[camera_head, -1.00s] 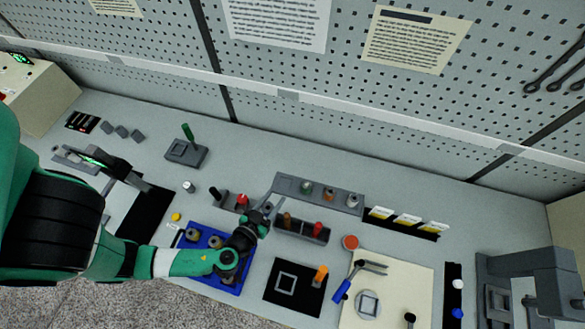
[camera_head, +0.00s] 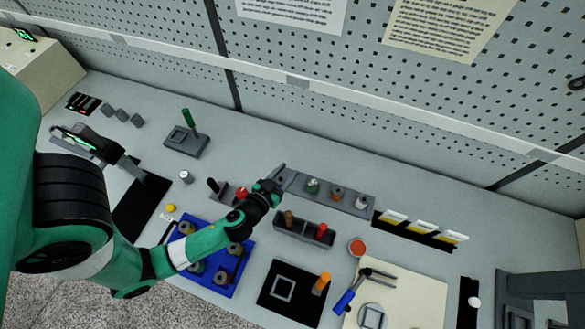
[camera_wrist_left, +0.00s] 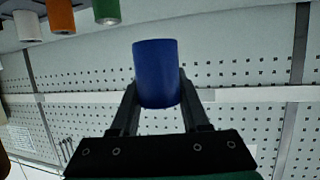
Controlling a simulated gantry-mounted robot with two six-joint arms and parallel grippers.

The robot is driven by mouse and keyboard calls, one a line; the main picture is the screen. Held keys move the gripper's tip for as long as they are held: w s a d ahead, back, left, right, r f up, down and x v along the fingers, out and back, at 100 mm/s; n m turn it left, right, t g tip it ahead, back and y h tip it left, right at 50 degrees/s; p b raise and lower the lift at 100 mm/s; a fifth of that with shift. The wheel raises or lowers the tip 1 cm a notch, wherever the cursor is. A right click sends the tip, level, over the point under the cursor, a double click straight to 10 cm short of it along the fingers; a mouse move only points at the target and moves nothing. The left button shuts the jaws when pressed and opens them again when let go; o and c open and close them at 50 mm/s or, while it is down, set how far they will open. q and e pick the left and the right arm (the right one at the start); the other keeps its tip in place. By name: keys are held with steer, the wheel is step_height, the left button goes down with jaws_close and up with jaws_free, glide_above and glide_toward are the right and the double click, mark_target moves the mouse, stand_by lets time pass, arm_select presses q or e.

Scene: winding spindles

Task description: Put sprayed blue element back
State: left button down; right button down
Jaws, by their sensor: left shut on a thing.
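My left gripper (camera_head: 277,176) is at the left end of the long grey rack (camera_head: 325,197) at the back of the table. In the left wrist view it is shut on the blue element (camera_wrist_left: 156,72), a plain blue cylinder held between both fingers. The blue element cannot be made out in the head view. The rack carries a green element (camera_head: 313,185), an orange element (camera_head: 337,193) and a white element (camera_head: 361,202). They also show at the top left of the wrist view, apart from the blue one. My right gripper is not in view.
In front of the rack stands a dark bin (camera_head: 304,233) with brown and red pieces. A blue tray (camera_head: 217,291) lies under my left forearm. Yellow-and-white cards (camera_head: 425,228) stand right of the rack. A pegboard wall (camera_head: 400,120) rises behind.

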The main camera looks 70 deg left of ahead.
arm_select(q)
steer(key=w+a+f+b, duration=0.1)
steer(key=f, duration=0.1)
steer(key=w+a+f, duration=0.1)
steer(key=a+f, duration=0.1)
steer(key=w+a+f+b, duration=0.1)
steer(key=a+f, duration=0.1)
steer(key=shift+w+f+b, duration=0.1)
steer(key=shift+w+b, duration=0.15)
steer(key=shift+b, duration=0.05)
steer(key=shift+w+a, duration=0.1)
steer(key=shift+a, duration=0.05)
steer(key=shift+w+a+f, duration=0.1)
steer(key=shift+a+f, duration=0.05)
steer(key=shift+f, duration=0.25)
step_height(320, 180, down, 3)
steer(key=b, duration=0.3)
steer(key=shift+f, duration=0.1)
steer(key=shift+c, duration=2)
jaws_free()
steer(key=shift+r, duration=0.2)
